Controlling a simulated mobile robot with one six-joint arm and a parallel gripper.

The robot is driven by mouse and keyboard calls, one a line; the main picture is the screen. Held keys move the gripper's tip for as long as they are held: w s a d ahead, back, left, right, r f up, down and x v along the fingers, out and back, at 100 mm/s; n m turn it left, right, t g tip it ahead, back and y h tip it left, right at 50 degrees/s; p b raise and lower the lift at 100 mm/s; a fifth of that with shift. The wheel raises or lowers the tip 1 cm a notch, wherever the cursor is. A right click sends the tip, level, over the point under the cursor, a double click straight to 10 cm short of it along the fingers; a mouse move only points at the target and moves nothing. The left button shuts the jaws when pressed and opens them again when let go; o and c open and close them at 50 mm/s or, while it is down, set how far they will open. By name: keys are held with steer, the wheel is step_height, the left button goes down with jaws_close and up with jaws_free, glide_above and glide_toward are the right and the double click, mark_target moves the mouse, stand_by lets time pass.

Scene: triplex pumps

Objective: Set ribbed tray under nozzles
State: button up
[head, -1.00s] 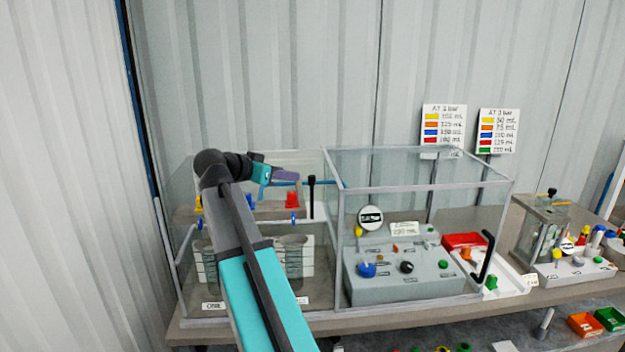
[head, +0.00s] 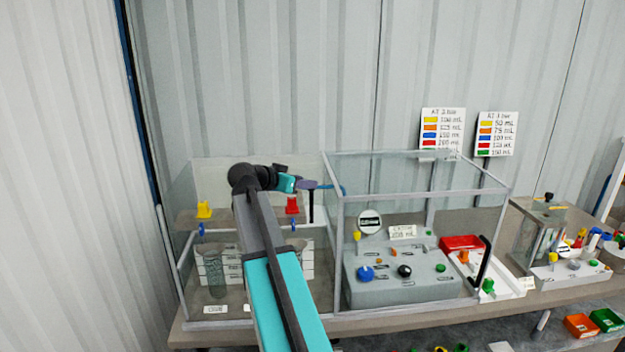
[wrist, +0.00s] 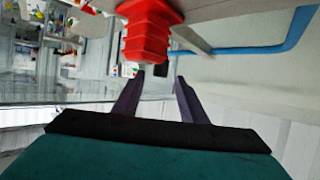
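The red nozzle (head: 292,205) and yellow nozzle (head: 204,209) sit along a shelf in the left glass case. The red nozzle fills the top of the wrist view (wrist: 150,30), just above and beyond my fingertips. My gripper (wrist: 160,78) has two purple fingers spread apart, with no object clearly held. In the head view my gripper (head: 308,185) is at shelf height, close to the red nozzle. White pieces with horizontal lines (head: 306,262) stand low in the case, partly behind my arm. I cannot tell whether these are the ribbed tray.
A clear cylinder (head: 216,275) stands in the lower left case. The right glass case (head: 340,250) holds a grey control panel (head: 405,285) with knobs. A blue pipe (wrist: 270,45) crosses near my gripper. Glass walls and metal frames surround the area.

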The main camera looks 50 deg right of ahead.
steer(key=shift+p+x, duration=0.8)
steer(key=shift+x, duration=1.6)
jaws_close()
